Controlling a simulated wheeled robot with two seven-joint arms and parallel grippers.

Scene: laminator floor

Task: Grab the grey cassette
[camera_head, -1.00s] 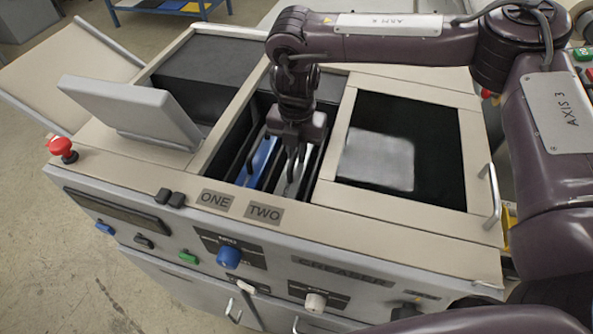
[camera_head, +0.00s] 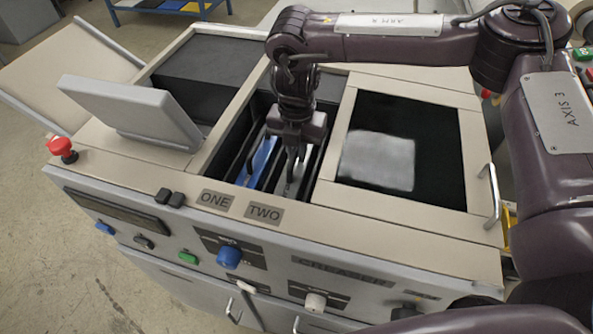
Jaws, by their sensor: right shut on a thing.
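The grey cassette (camera_head: 286,188) sits in the right-hand slot of the machine's open well, behind the label TWO. A blue cassette (camera_head: 258,165) stands in the slot to its left, behind the label ONE. My right gripper (camera_head: 291,170) reaches down into the well from above, its fingers shut on the upper part of the grey cassette. The gripper and wrist hide part of the cassette, and its lower part is down in the slot. My left gripper is out of view.
The dark slot walls stand close on both sides of the cassettes. A dark glass panel (camera_head: 388,165) lies to the right, with a metal handle (camera_head: 491,196) beyond it. A tilted grey screen housing (camera_head: 130,108) and a red knob (camera_head: 62,148) are at left.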

